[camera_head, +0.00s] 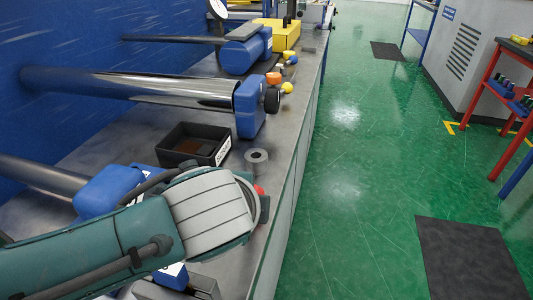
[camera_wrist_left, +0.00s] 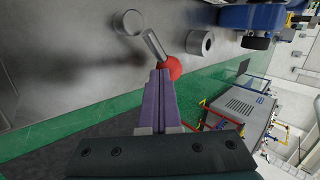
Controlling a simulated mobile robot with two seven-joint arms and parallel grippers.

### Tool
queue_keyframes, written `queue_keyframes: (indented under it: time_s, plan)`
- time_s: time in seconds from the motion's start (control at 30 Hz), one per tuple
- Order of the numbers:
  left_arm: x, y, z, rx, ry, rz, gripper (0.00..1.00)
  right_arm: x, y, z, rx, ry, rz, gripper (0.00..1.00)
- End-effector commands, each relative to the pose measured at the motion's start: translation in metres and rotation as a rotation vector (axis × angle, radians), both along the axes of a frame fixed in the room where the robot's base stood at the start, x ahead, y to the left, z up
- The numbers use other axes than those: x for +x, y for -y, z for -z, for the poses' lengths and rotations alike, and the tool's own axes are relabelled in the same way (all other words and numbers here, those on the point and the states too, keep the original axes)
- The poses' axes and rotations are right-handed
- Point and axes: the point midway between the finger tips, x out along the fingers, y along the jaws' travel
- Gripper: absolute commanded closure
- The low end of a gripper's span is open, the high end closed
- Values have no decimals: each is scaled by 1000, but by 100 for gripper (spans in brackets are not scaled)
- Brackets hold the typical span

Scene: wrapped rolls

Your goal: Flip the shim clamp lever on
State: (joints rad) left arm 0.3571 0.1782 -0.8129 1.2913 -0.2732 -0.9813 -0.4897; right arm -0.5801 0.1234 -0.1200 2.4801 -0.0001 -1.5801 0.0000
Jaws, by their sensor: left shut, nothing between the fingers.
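The lever shows in the left wrist view as a short silver rod (camera_wrist_left: 154,44) with a red ball knob (camera_wrist_left: 170,68) on its end, tilted over the grey bench. In the head view only a bit of the red knob (camera_head: 260,190) shows past my left arm. My left gripper (camera_wrist_left: 161,74) is shut and empty, with its fingertips right at the red knob; I cannot tell whether they touch it. In the head view its fingers are hidden behind my arm. The clamp's base is not clearly visible. My right gripper is in neither view.
A grey ring (camera_head: 257,160) stands beside the lever, near a black bin (camera_head: 193,144). Metal rollers with blue end blocks (camera_head: 250,106) lie across the bench (camera_head: 296,160). Yellow and orange knobs sit farther back. Green floor (camera_head: 360,190) is open to the right.

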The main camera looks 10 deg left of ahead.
Motion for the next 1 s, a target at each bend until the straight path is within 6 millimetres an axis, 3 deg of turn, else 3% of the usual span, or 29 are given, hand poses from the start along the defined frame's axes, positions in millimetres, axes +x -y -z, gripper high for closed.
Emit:
queue_keyframes:
  time_s: [0.5,1.0]
  plan:
    - [25,-6,1,-1,1,-394,100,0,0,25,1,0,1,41]
    - [32,-9,0,-3,3,-382,100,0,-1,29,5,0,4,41]
